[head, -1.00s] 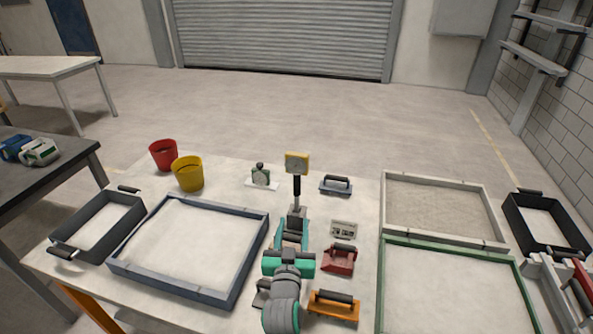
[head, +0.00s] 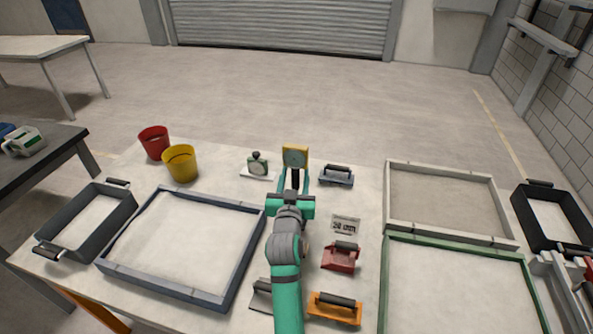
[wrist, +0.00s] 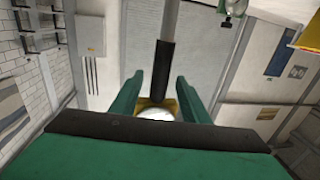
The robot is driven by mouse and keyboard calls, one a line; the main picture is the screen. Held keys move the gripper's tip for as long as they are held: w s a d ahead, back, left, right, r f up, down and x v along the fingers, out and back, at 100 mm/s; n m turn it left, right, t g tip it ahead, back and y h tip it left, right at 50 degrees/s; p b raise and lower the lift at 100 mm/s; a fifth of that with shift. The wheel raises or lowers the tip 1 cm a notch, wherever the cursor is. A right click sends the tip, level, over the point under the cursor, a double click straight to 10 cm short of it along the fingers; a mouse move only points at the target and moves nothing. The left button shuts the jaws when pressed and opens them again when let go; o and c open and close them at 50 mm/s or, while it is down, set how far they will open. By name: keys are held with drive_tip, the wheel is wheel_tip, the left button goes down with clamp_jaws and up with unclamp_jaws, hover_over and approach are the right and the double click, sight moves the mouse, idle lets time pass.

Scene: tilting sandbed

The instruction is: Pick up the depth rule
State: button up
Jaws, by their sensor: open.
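The depth rule, seemingly the upright gauge with a square yellow head (head: 295,156) and a black grip, stands at the back middle of the table. In the wrist view its black grip (wrist: 163,72) shows between my fingers, with a grey rod above and part of the yellow head low down. My gripper (head: 294,178) is open, with one green finger on each side of the grip. I cannot tell whether either finger touches it. The rule's lower end is hidden behind my arm in the head view.
A "20 mm" card (head: 345,225), a red float (head: 341,256) and an orange float (head: 335,308) lie right of my arm. A blue-framed sandbed (head: 250,253) lies left.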

drive_tip(key=w, duration=0.5)
drive_tip(key=shift+d+r, duration=0.2)
drive_tip(key=shift+d, duration=0.1)
drive_tip(key=c, duration=1)
